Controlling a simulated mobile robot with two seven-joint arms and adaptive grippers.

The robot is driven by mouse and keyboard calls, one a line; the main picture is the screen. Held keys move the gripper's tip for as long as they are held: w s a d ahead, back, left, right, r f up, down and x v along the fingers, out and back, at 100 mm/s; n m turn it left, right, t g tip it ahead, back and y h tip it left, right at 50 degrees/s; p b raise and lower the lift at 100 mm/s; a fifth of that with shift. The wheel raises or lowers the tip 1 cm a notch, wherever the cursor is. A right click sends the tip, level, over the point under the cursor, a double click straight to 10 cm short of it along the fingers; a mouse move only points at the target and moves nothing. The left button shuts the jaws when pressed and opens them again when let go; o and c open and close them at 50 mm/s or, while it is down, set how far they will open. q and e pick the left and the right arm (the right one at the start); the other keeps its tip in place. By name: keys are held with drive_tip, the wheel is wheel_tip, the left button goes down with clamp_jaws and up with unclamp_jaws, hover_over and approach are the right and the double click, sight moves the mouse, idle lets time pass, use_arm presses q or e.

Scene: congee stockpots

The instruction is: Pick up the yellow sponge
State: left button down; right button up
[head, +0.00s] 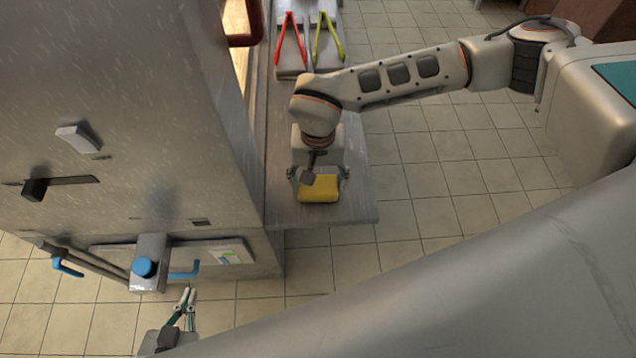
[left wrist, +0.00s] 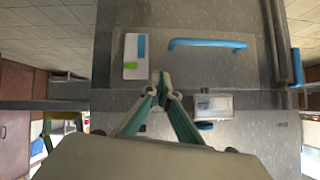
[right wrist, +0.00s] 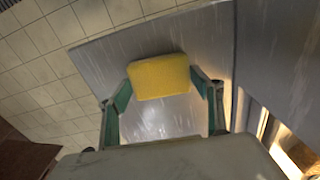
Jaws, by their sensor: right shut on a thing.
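The yellow sponge (head: 319,189) is at the near end of the grey metal shelf in the head view. My right gripper (head: 318,176) has its fingers on the sponge's left and right sides. In the right wrist view, the sponge (right wrist: 159,77) sits between the two fingertips (right wrist: 161,84), with the shelf surface behind it. I cannot tell whether it touches the shelf or is slightly above it. My left gripper (head: 187,294) is low at the bottom of the head view, far from the sponge. In the left wrist view, its fingertips (left wrist: 162,84) meet with nothing between them.
The grey shelf (head: 285,140) holds red tongs (head: 290,45) and green tongs (head: 328,38) at its far end. A large metal unit (head: 130,110) stands left of the shelf. A blue handle (left wrist: 207,44) is ahead of my left gripper. Tiled floor is clear right of the shelf.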

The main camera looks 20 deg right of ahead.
sight(318, 184)
drive_tip(key=shift+r, duration=0.4)
use_arm(q)
drive_tip(key=p, duration=0.1)
drive_tip(key=r+p, duration=0.1)
drive_tip(key=p, duration=0.1)
drive_tip(key=shift+s+d+r, duration=0.1)
drive_tip(key=shift+s+r, duration=0.15)
use_arm(e)
wheel_tip(318, 184, up, 19)
drive_tip(key=shift+o, duration=0.6)
drive_tip(key=shift+d+r, duration=0.1)
